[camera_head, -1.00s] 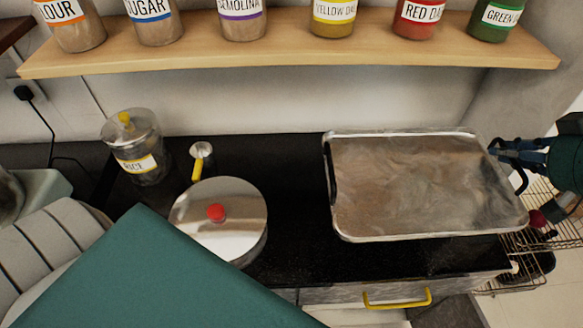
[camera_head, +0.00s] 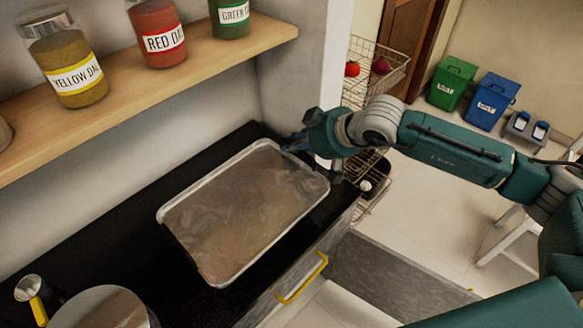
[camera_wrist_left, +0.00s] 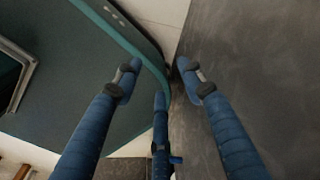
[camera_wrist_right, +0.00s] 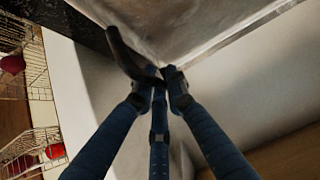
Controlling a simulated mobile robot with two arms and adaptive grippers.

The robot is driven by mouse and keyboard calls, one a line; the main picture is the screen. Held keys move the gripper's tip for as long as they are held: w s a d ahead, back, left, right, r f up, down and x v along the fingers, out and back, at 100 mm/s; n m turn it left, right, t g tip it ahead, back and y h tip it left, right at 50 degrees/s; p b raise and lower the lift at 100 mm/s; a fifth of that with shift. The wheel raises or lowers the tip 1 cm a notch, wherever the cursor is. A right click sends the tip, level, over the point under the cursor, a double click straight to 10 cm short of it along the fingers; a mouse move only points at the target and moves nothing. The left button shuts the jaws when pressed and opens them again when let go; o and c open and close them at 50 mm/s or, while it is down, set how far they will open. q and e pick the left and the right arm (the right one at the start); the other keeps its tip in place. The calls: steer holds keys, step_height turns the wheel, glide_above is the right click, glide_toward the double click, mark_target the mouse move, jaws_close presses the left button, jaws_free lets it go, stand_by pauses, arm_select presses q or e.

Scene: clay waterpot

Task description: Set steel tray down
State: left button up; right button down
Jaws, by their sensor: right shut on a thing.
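The steel tray (camera_head: 243,212) is a rectangular metal tray with a raised rim, lying about level over the black countertop at its right end. I cannot tell whether its underside touches the counter. My right gripper (camera_head: 298,143) is at the tray's far right end. In the right wrist view its fingers (camera_wrist_right: 163,82) are shut at the tray's dark handle (camera_wrist_right: 126,52), with the tray (camera_wrist_right: 190,28) just beyond. My left gripper (camera_wrist_left: 157,72) shows only in its wrist view, with its fingers apart and nothing between them.
A shelf (camera_head: 150,90) with labelled jars runs along the wall above the counter (camera_head: 110,245). A round steel lid (camera_head: 104,312) and a small yellow-handled pot (camera_head: 32,295) are at the lower left. A wire rack (camera_head: 372,72) stands right of the counter.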

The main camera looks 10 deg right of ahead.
step_height(320, 180, down, 10)
steer(key=shift+r+p, duration=0.25)
steer(key=shift+p, duration=0.55)
steer(key=c, duration=1.8)
jaws_free()
steer(key=shift+f, duration=0.1)
steer(key=shift+o, duration=0.2)
steer(key=b+v, duration=0.2)
steer(key=v, duration=1)
